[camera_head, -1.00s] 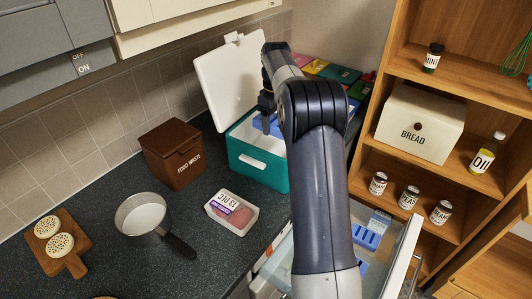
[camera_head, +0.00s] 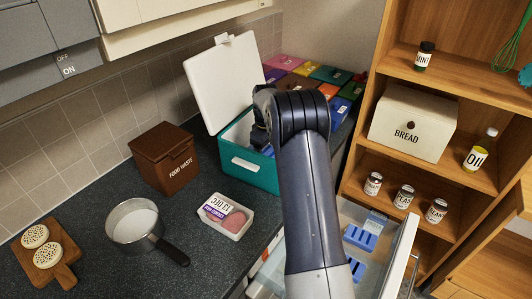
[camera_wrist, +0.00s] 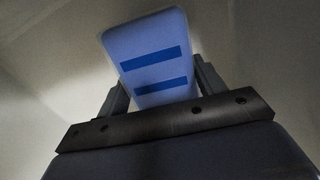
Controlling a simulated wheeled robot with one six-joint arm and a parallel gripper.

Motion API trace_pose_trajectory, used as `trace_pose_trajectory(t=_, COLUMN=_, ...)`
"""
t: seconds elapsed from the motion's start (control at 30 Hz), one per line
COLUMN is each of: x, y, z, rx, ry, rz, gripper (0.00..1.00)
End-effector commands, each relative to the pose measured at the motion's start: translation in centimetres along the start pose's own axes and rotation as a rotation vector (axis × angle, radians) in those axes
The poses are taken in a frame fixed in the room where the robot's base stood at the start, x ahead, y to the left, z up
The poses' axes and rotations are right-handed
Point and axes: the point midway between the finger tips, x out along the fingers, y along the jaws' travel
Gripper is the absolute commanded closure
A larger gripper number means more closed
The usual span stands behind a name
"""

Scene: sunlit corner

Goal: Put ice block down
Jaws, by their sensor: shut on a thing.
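The ice block (camera_wrist: 155,50) is pale blue with two dark blue bars. In the wrist view it stands between the two fingers of my gripper (camera_wrist: 160,88), which is shut on it. In the head view my gripper reaches down into the open teal cool box (camera_head: 262,172), and my arm hides part of the box. Bits of blue show inside the box beside my wrist, but I cannot tell which block they belong to. Pale walls surround the block in the wrist view. Whether it touches the box floor is hidden.
The white lid (camera_head: 222,80) leans open behind the box. An open drawer (camera_head: 398,262) at the right holds blue blocks (camera_head: 360,237). A meat tray (camera_head: 226,215), a saucepan (camera_head: 134,222) and a food waste bin (camera_head: 164,158) stand on the counter. Coloured boxes (camera_head: 328,75) lie behind.

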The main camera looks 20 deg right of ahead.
Motion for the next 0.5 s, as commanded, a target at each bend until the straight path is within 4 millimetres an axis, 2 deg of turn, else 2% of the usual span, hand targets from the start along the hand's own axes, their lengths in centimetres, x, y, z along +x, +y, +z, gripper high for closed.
trace_pose_trajectory(t=0.1, x=1.1, y=0.0, z=0.0, rx=0.0, ry=-0.001, rz=-0.001, gripper=0.66)
trace_pose_trajectory(t=0.5, x=1.8, y=0.0, z=0.0, rx=0.0, ry=0.001, rz=0.001, gripper=0.66)
